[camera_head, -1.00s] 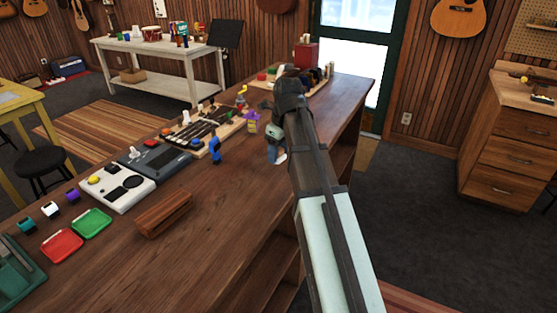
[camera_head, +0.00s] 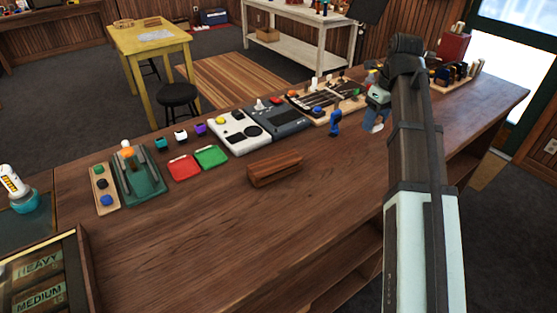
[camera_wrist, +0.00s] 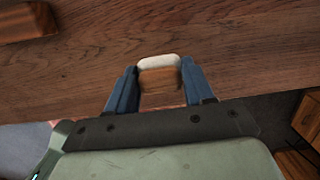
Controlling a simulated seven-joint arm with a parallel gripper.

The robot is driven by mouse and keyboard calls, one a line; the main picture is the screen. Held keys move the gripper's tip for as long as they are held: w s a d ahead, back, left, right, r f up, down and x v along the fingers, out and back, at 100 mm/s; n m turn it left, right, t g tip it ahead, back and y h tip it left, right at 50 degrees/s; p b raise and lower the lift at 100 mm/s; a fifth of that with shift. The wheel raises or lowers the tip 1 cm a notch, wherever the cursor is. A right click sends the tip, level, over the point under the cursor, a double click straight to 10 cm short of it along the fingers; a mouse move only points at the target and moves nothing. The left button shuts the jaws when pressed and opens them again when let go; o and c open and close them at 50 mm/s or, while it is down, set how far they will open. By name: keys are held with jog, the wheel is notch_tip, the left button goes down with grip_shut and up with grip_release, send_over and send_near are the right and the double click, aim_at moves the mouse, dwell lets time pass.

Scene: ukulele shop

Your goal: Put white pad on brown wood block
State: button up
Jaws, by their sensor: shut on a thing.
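The brown wood block (camera_head: 275,170) lies on the wooden counter, in front of the green tray. In the wrist view part of it shows at the upper left (camera_wrist: 25,22). My gripper (camera_wrist: 159,70) is shut on the white pad (camera_wrist: 157,62), which has a white rounded far side and an orange-brown part nearer the camera. In the head view my gripper (camera_head: 377,112) is to the right of the block, over the counter's front side and apart from the block. There the pad is small and mostly hidden by the fingers and arm.
A small blue figure (camera_head: 335,123) stands between the block and my gripper. Behind the block are a red tray (camera_head: 184,167), a green tray (camera_head: 211,156) and a white device (camera_head: 239,131). The counter (camera_head: 225,230) in front of the block is clear.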

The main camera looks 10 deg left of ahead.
jog(key=s+a+r+n, duration=0.1)
jog(key=s+a+n, duration=0.1)
jog(key=a, duration=0.7)
jog(key=s+a+r+n, duration=0.1)
jog(key=s+a+r, duration=0.15)
jog(key=a, duration=0.65)
jog(key=n, duration=0.2)
send_over(274, 161)
jog(key=shift+m, duration=0.3)
jog(key=shift+d+f, duration=0.2)
jog(key=shift+f, duration=4.4)
jog(key=shift+f+g, duration=0.1)
jog(key=shift+g, duration=0.2)
jog(key=o, duration=1)
notch_tip(274, 161, up, 12)
jog(key=d, duration=0.1)
jog(key=shift+s+d, duration=0.35)
jog(key=shift+s, duration=0.05)
